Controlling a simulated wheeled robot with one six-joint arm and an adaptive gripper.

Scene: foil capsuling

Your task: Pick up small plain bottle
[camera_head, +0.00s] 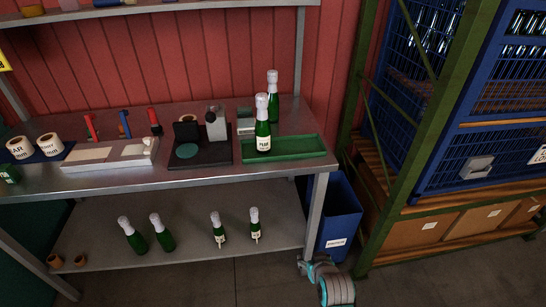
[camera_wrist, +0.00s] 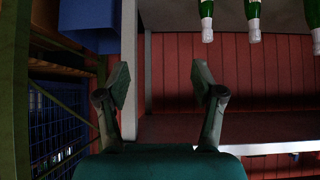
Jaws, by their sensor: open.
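Two smaller green bottles with white foil necks and small pale labels stand on the lower shelf, one on the left (camera_head: 218,232) and one on the right (camera_head: 255,228). Two larger green bottles (camera_head: 162,233) stand left of them. I cannot tell which of these is the small plain bottle. My gripper (camera_head: 313,264) is at the right end of the bench, near its front leg and right of the bottles. In the upside-down wrist view its fingers (camera_wrist: 161,84) are apart with nothing between them. Several bottles (camera_wrist: 253,22) show at that view's upper right.
The bench leg (camera_head: 317,215) and a blue bin (camera_head: 341,215) are close to my gripper. The bench top holds a green tray (camera_head: 305,147) with a labelled bottle (camera_head: 263,130) and another bottle near its back edge. A green rack post (camera_head: 420,140) stands right.

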